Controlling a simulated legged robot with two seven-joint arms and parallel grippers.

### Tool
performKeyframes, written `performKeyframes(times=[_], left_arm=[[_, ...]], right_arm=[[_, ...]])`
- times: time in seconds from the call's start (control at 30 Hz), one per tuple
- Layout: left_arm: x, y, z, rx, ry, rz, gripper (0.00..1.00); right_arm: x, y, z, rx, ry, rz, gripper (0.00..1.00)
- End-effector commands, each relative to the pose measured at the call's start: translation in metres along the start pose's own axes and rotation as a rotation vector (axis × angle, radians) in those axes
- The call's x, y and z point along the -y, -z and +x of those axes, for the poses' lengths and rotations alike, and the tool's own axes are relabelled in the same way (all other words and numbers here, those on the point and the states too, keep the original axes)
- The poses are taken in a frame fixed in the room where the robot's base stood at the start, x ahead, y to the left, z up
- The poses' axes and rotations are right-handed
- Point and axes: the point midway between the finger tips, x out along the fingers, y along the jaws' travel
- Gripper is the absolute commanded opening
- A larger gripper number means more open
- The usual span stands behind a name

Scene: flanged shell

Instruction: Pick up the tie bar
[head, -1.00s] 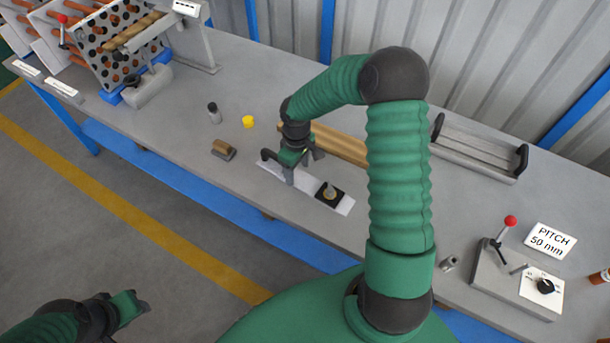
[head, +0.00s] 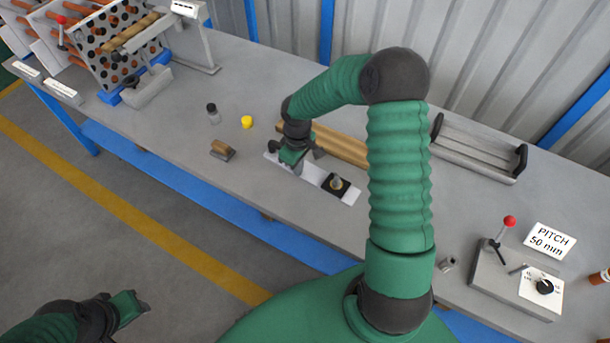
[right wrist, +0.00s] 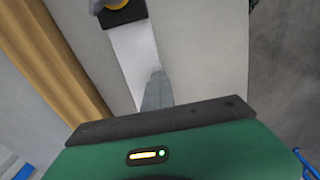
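The tie bar, as I take it, is the long pale flat bar (head: 318,175) lying along the bench near its front edge. In the right wrist view the pale bar (right wrist: 135,52) runs away from the middle of the gripper, under a grey upright part (right wrist: 157,92). My left gripper (head: 138,304) is at lower left, away from the bench; its opening is unclear.
A long tan bar (head: 342,147) lies just behind the pale bar. A small brown block (head: 222,150), a yellow cap (head: 247,122) and a small bottle (head: 213,113) stand to the left. A grey cradle (head: 480,148) and lever box (head: 515,280) are at right.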

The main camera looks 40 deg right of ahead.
Motion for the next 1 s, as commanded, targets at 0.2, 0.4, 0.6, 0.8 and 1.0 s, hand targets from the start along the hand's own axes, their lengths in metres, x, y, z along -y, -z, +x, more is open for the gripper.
performKeyframes(times=[0.2, 0.4, 0.6, 0.8, 1.0], left_arm=[[0.0, -0.001, 0.003, 0.0, 0.0, 0.0, 0.36], [0.0, -0.001, 0.003, 0.0, 0.0, 0.0, 0.36], [0.0, -0.001, 0.003, 0.0, 0.0, 0.0, 0.36], [0.0, 0.0, 0.002, 0.0, 0.0, 0.0, 0.36], [0.0, 0.0, -0.002, 0.0, 0.0, 0.0, 0.36]], right_arm=[[-0.002, -0.009, 0.01, 0.017, 0.003, 0.005, 0.0], [-0.002, -0.009, 0.01, 0.018, 0.004, 0.005, 0.0], [-0.002, -0.009, 0.009, 0.017, 0.003, 0.005, 0.0], [-0.002, -0.009, 0.005, 0.018, 0.002, 0.005, 0.0], [-0.001, -0.008, -0.016, 0.014, 0.0, 0.007, 0.0]])
